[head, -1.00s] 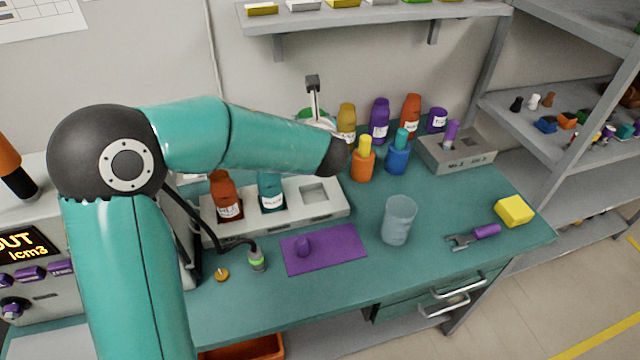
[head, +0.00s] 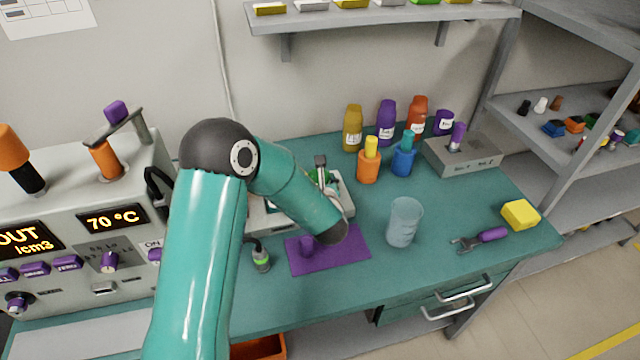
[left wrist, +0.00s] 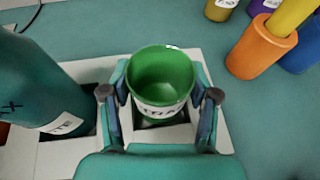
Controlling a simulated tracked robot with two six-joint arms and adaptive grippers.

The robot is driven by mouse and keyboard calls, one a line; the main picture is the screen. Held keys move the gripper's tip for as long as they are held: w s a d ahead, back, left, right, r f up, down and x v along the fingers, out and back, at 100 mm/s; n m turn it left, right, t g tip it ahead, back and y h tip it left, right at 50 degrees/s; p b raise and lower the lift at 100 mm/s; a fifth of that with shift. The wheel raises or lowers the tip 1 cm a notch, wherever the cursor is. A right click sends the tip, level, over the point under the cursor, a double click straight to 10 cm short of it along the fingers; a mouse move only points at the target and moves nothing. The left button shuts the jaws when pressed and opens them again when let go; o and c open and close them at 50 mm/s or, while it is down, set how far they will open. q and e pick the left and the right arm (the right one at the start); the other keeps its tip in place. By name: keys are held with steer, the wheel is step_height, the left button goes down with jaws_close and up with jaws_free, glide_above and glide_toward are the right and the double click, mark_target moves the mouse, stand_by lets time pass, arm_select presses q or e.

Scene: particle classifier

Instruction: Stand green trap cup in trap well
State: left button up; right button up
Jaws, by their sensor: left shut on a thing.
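The green trap cup (left wrist: 160,80), with a white label, is upright between the fingers of my left gripper (left wrist: 160,100) in the left wrist view. The gripper is shut on it. In the head view my left gripper (head: 322,170) is over the right end of the pale block (head: 347,203), and my arm mostly hides the cup. In the wrist view the square trap well shows dark around the cup's lower part; I cannot tell whether the cup touches it. My right gripper is not in view.
A teal bottle (left wrist: 38,85) stands in the block beside the cup. Orange (head: 368,166) and blue (head: 403,160) bottles stand behind to the right. A purple mat (head: 350,250) and a clear beaker (head: 404,222) are in front.

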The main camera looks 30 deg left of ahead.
arm_select(q)
steer(key=shift+f, duration=0.6)
steer(key=o, duration=1.2)
